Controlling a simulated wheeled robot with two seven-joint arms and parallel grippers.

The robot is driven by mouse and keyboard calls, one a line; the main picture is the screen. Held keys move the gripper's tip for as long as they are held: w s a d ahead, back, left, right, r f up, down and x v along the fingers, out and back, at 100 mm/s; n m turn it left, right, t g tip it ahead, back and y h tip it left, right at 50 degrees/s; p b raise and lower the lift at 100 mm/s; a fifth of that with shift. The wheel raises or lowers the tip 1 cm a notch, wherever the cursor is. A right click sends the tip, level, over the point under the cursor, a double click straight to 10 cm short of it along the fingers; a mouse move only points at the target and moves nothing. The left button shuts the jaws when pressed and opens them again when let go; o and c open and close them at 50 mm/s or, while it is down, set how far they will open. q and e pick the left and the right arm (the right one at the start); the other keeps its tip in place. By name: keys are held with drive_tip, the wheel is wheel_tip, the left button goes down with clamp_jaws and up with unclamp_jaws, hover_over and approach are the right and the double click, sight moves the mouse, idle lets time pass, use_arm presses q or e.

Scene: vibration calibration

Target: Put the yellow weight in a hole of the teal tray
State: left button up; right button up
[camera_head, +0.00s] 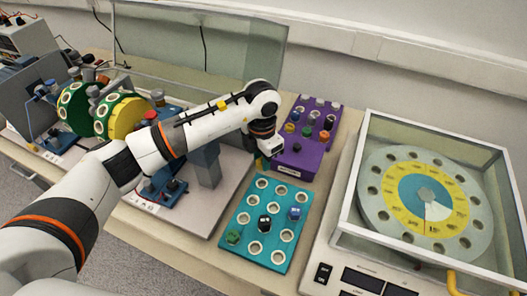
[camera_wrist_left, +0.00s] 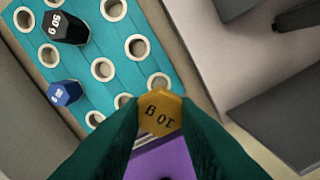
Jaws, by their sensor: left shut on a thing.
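My left gripper (camera_head: 265,158) is over the far end of the teal tray (camera_head: 270,238), near the purple rack. In the left wrist view its two dark green fingers (camera_wrist_left: 160,125) are shut on the yellow weight (camera_wrist_left: 160,111), a hexagonal piece marked 10 g. In the head view the weight is mostly hidden by the gripper. The teal tray also fills the upper left of the wrist view (camera_wrist_left: 117,43). It has several empty white-rimmed holes and holds a black weight (camera_head: 264,222), a blue weight (camera_head: 294,213) and a green weight (camera_head: 233,237). My right gripper is not in view.
The purple rack (camera_head: 298,160) with several weights stands just beyond the teal tray. A glass-walled box with a round dial (camera_head: 426,198) is on the right. A machine with green and yellow discs (camera_head: 122,117) stands left, behind my arm.

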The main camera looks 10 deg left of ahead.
sight(262, 180)
use_arm(q)
drive_tip(key=shift+s+f, duration=0.15)
drive_tip(key=shift+f, duration=0.3)
drive_tip(key=shift+f+b, duration=0.35)
drive_tip(key=shift+b, duration=0.15)
drive_tip(key=shift+f+b, duration=1.15)
drive_tip(key=shift+f, duration=0.85)
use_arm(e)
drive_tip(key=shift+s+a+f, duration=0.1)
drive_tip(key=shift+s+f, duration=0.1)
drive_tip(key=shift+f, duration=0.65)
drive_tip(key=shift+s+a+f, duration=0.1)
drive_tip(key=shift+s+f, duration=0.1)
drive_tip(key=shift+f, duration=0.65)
use_arm(q)
drive_tip(key=shift+f+b, duration=0.7)
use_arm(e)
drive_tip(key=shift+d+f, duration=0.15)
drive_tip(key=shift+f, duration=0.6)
use_arm(q)
drive_tip(key=shift+s+f+b, duration=0.3)
drive_tip(key=shift+f+b, duration=0.25)
drive_tip(key=shift+f, duration=0.15)
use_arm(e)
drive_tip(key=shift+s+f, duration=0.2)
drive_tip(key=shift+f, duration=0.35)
use_arm(q)
drive_tip(key=o, duration=1)
